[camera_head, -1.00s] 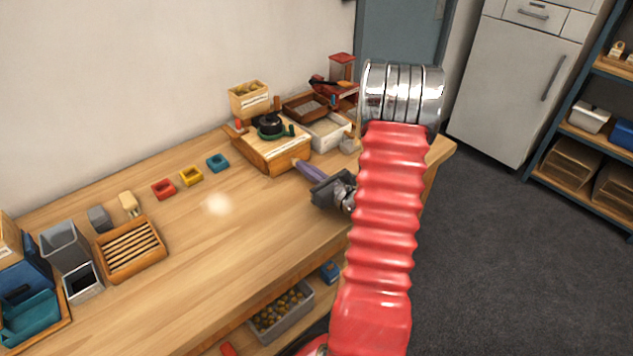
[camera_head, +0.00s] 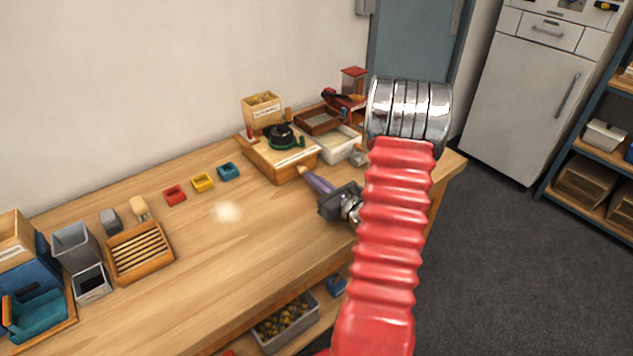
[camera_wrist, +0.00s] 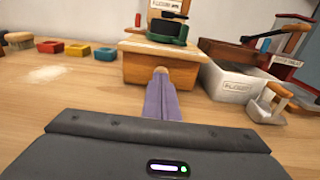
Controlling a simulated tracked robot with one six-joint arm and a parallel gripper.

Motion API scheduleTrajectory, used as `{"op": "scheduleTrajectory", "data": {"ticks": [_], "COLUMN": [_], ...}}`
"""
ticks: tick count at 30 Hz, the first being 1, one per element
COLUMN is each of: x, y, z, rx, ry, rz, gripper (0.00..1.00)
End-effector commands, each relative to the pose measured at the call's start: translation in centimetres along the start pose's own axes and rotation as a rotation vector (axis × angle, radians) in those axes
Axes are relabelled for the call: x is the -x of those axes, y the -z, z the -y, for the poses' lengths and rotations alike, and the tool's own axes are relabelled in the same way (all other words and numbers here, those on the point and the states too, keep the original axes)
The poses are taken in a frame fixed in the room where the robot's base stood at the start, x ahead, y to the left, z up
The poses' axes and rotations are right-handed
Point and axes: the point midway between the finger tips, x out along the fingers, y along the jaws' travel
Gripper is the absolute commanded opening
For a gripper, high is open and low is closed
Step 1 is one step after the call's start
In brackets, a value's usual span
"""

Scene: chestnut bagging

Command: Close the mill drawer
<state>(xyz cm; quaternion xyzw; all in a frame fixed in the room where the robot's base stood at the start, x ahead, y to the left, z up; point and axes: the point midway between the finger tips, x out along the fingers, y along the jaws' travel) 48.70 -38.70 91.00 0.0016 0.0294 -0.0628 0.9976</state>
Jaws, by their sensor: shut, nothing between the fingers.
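The mill (camera_head: 283,157) is a wooden box with a black and green top, standing toward the back right of the workbench. In the wrist view the mill (camera_wrist: 137,65) is straight ahead, with its wooden front facing me. My gripper (camera_head: 304,172) is shut and empty, its purple fingers pointing at the lower front of the mill.
A white bin (camera_wrist: 238,85) and a small wooden-handled item (camera_wrist: 272,103) stand right of the mill. Small red (camera_head: 175,195), yellow (camera_head: 203,183) and blue (camera_head: 228,172) trays lie to its left, with a pale powder patch (camera_head: 227,212).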

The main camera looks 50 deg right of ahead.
Motion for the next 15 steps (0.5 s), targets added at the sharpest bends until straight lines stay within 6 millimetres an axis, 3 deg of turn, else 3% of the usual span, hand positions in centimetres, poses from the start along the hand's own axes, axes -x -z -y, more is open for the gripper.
{"op": "scheduleTrajectory", "data": {"ticks": [15], "x": [7.7], "y": [0.2], "z": [-0.1], "rx": [-0.005], "ry": [0.002], "rz": [-0.003], "gripper": [0.00]}}
